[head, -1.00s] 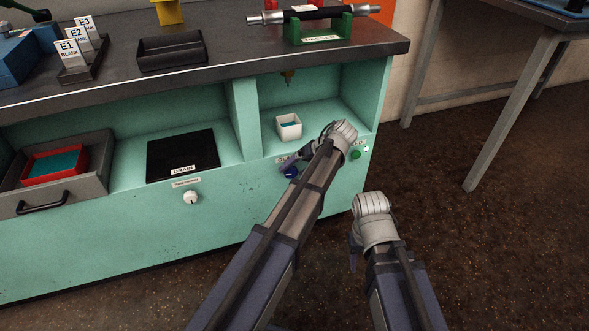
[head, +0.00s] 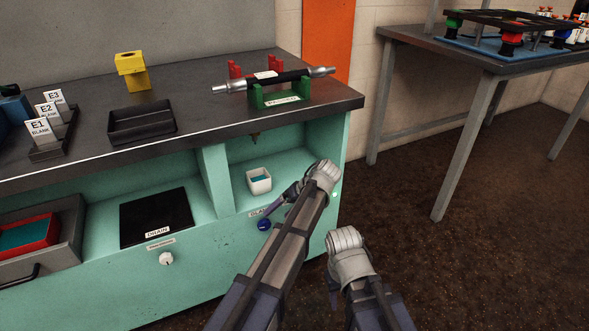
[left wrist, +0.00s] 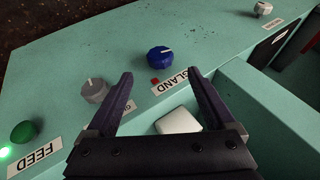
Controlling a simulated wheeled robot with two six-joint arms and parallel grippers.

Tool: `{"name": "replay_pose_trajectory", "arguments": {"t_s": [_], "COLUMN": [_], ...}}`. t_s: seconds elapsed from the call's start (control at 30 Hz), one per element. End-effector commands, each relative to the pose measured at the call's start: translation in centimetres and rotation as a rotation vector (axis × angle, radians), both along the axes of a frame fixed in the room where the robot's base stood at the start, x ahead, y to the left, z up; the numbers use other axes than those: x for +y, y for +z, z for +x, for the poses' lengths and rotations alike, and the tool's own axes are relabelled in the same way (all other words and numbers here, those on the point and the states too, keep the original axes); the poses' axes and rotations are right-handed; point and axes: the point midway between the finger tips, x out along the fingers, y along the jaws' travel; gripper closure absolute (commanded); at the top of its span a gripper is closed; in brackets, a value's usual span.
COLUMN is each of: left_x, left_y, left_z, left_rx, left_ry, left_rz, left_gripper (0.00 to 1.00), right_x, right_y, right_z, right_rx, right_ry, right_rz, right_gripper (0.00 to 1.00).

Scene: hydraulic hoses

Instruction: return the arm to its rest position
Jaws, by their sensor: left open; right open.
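My left gripper (head: 283,200) is in front of the teal bench's right bay, close to the blue knob (head: 264,225). In the left wrist view its two dark fingers (left wrist: 160,76) are spread with nothing between their tips. The blue knob (left wrist: 160,56) by the GLAND label lies just beyond the tips, apart from them. My right gripper (head: 333,294) hangs lower right, in front of the bench's right end and over the brown floor. It is open, its fingers partly hidden by the wrist, and I see nothing held.
A white cup (head: 259,181) stands in the right bay. A hose (head: 285,79) lies on a green stand (head: 281,97) on the bench top. A grey knob (left wrist: 95,90) and a green button (left wrist: 23,131) are near the left fingers. Open floor lies right, before another table (head: 478,55).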

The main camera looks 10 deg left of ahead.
Motion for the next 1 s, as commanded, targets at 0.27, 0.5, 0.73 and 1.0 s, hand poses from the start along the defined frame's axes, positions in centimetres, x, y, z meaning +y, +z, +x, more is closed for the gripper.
{"name": "replay_pose_trajectory", "arguments": {"t_s": [0.27, 0.5, 0.73, 1.0], "left_x": [2.5, 3.6, 3.3, 0.7], "left_y": [-1.9, -3.9, -4.4, -4.4], "left_z": [-5.7, -12.9, -17.6, -19.5], "left_rx": [0.09, 0.163, 0.157, 0.188], "left_ry": [-0.095, -0.284, -0.43, -0.545], "left_rz": [-0.15, -0.393, -0.551, -0.593], "left_gripper": [0.12, 0.12, 0.12, 0.12], "right_x": [0.0, 0.0, 0.0, 0.0], "right_y": [0.0, 0.0, 0.0, 0.1], "right_z": [0.0, 0.0, 0.0, 0.0], "right_rx": [0.0, 0.0, 0.0, 0.0], "right_ry": [0.0, 0.0, 0.0, 0.0], "right_rz": [0.0, 0.0, 0.0, 0.0], "right_gripper": [0.5, 0.5, 0.5, 0.5]}}
